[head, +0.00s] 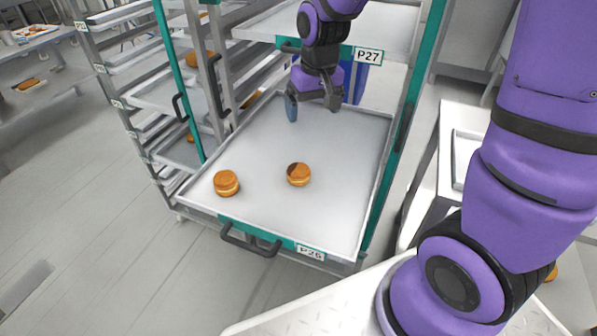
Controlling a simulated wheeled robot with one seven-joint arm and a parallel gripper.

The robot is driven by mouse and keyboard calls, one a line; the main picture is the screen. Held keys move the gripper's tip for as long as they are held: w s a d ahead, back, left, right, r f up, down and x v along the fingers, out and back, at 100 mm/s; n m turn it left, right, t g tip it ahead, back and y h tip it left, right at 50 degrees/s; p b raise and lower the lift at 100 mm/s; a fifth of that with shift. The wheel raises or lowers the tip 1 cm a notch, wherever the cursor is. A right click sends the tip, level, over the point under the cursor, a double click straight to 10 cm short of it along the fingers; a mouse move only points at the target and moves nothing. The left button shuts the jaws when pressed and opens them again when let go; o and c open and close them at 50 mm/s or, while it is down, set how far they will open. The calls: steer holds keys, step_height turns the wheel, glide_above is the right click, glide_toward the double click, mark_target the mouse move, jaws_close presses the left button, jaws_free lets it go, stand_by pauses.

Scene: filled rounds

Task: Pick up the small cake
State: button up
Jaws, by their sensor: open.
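Two round golden-brown cakes with a paler band around the side lie on the pulled-out tray (335,205). The left cake (226,183) is near the tray's front left corner. The right cake (299,174) is near the middle, with a dark patch on its top left. They look close in size, and I cannot tell which one is the small cake. My gripper (312,101) is open and empty above the back part of the tray, beyond both cakes. The cakes are apart from each other and from the gripper.
The tray has a teal front edge with a black handle (250,241) and a label that looks like P26. A tray labelled P27 (368,56) is above and behind. Teal rack posts (178,80) stand on both sides. More pastries sit in the left rack (140,92).

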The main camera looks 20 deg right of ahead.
steer(key=w+a+f+g, duration=0.1)
steer(key=w+a+f, duration=0.15)
steer(key=f, duration=0.65)
glide_above(298, 168)
steer(key=f, duration=0.6)
steer(key=shift+w+d, duration=0.1)
steer(key=shift+d, duration=0.15)
steer(key=shift+a+f, duration=0.15)
steer(key=shift+f, duration=1.2)
steer(key=shift+a+f, duration=0.1)
steer(key=shift+f, duration=1.25)
steer(key=c, duration=0.7)
